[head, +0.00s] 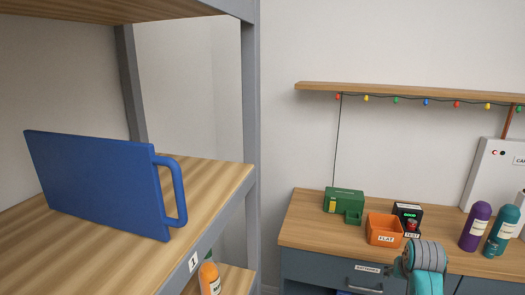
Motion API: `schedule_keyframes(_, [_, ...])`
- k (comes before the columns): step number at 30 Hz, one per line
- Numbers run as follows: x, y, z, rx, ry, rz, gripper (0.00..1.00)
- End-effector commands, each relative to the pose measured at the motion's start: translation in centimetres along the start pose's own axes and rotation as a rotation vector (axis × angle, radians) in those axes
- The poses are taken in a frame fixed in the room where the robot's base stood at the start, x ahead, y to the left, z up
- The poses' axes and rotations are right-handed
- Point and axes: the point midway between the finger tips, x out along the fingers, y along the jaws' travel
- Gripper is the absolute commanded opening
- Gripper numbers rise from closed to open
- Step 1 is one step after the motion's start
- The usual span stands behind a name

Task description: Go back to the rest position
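My gripper does not show in the head view. A teal and grey rounded part of what looks like my arm rises at the bottom right, in front of the bench drawers. I cannot see what my gripper holds, if anything. A blue flat case with a side handle (100,185) stands tilted on the wooden shelf (215,180) at the left.
A grey post of the shelf unit stands between shelf and bench. An orange bottle (209,279) is on the lower shelf. The bench (300,228) carries a green box (344,200), orange bin (384,229), black tester (408,214), purple bottle (475,227) and teal bottle (501,231).

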Motion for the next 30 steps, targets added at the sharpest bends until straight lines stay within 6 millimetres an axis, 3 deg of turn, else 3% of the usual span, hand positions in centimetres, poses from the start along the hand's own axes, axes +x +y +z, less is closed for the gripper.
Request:
schedule_keyframes(1, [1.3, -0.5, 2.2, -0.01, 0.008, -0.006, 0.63])
schedule_keyframes(6, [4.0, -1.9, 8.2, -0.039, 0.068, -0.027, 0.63])
schedule_keyframes(14, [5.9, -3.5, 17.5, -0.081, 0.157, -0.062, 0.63])
schedule_keyframes(23, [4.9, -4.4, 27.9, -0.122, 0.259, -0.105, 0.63])
schedule_keyframes(30, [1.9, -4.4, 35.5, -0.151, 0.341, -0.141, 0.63])
